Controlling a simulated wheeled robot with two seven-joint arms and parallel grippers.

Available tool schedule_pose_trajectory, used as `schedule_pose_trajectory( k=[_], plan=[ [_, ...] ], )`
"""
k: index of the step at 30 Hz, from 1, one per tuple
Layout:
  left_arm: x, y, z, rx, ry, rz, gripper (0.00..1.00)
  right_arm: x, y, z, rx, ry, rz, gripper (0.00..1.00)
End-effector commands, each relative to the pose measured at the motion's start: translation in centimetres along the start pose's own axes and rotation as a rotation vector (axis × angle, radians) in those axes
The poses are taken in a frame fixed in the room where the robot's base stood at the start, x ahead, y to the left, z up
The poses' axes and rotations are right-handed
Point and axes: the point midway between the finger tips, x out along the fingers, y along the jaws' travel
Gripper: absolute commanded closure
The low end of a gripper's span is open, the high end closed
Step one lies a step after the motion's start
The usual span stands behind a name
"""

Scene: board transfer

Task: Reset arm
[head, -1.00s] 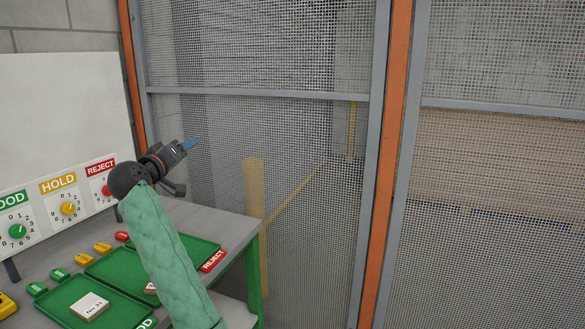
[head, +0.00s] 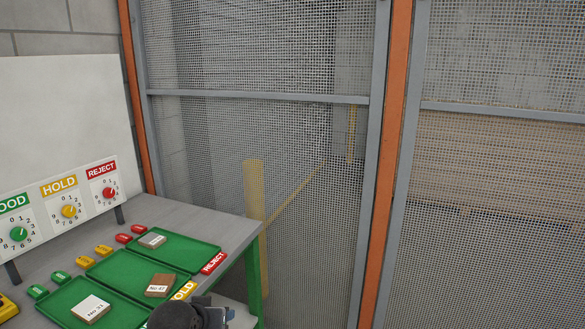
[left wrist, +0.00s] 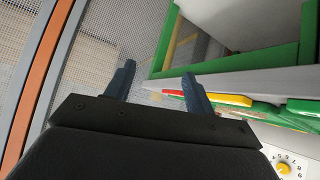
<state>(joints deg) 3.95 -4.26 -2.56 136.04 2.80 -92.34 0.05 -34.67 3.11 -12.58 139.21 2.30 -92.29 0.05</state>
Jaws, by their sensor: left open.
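My left gripper (left wrist: 159,84) shows in the left wrist view with its two dark blue fingers apart and nothing between them. It is beside the workbench, near the tray edges with their red, yellow and green labels. In the head view only a dark part of my arm shows at the bottom edge; no fingers are visible there. My right gripper is in neither view. In the head view, a white-topped block (head: 90,308) lies in the front tray, a brown block (head: 160,285) in the HOLD tray, and a small block (head: 152,241) in the REJECT tray.
The grey bench (head: 226,229) has green legs and holds the green REJECT tray (head: 190,250). Red, yellow and green buttons line the trays. A dial panel (head: 83,191) stands behind. A wire mesh fence (head: 300,150) with an orange post (head: 388,180) closes the far side.

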Motion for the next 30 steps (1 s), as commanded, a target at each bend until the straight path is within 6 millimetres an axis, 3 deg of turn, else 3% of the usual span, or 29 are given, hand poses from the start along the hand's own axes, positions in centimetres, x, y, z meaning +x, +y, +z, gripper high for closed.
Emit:
schedule_pose_trajectory(
  k=[1,12,21,27,30],
  plan=[
    [-0.1,0.5,2.2,0.016,-0.029,0.000,0.46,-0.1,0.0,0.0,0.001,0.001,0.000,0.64],
    [-0.9,3.7,16.9,0.096,-0.243,0.044,0.46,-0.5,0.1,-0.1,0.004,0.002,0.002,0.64],
    [-2.9,4.8,29.5,0.122,-0.451,0.071,0.46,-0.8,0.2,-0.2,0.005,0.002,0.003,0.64],
    [-5.1,4.5,36.3,0.115,-0.568,0.074,0.46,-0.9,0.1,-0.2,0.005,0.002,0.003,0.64],
    [-6.0,4.6,38.4,0.109,-0.605,0.076,0.46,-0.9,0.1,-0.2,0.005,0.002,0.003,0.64]
  ],
)
